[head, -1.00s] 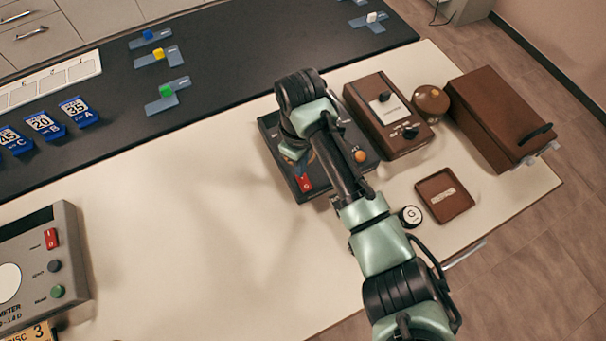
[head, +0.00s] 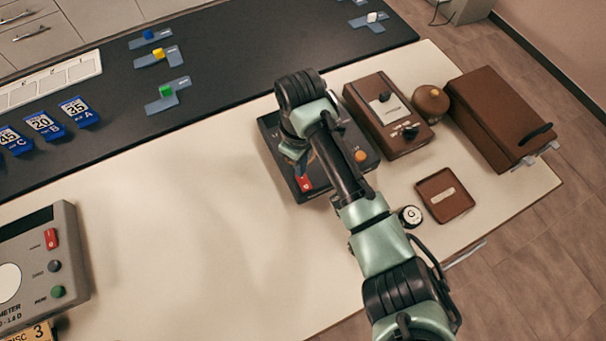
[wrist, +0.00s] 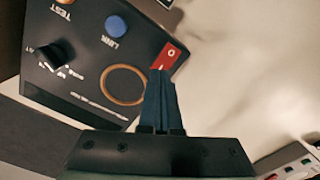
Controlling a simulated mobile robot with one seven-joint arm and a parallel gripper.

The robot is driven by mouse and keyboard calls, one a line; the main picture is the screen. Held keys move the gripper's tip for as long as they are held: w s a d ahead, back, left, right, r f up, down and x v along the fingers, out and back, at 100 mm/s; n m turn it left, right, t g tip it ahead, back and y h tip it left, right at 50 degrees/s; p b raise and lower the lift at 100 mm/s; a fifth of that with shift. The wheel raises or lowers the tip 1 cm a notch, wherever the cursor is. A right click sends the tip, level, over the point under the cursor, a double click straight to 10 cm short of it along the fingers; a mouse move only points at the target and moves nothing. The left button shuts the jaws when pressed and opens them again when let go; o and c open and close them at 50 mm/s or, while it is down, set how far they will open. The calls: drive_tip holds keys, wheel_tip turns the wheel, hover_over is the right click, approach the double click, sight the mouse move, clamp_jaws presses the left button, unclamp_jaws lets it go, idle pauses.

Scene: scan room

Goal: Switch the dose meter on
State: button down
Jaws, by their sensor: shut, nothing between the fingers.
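A grey instrument (head: 70,225), its label partly cut off but ending in "METER", stands at the lower left of the head view. It has a red rocker switch (head: 51,239), a dark button and a green button. My gripper (wrist: 162,74) is shut and empty over a different, black panel unit (head: 272,130). In the wrist view its fingertips overlap the near end of that unit's red rocker switch (wrist: 171,55), marked O at the far end. Whether they touch it I cannot tell. This switch also shows in the head view (head: 304,183). My arm hides much of the black unit.
The black unit carries a blue button (wrist: 116,26) and a black knob (wrist: 50,55). Right of it stand a brown box with knobs (head: 390,135), a brown dome (head: 431,103) and a brown case (head: 500,115). The white tabletop between the two units is clear.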

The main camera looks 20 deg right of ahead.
drive_tip(key=shift+f+b, duration=0.55)
drive_tip(key=shift+f, duration=0.45)
idle(0.6)
drive_tip(key=shift+r, duration=0.1)
wheel_tip(320, 180, up, 7)
drive_tip(key=p, duration=0.7)
drive_tip(key=shift+p, duration=0.3)
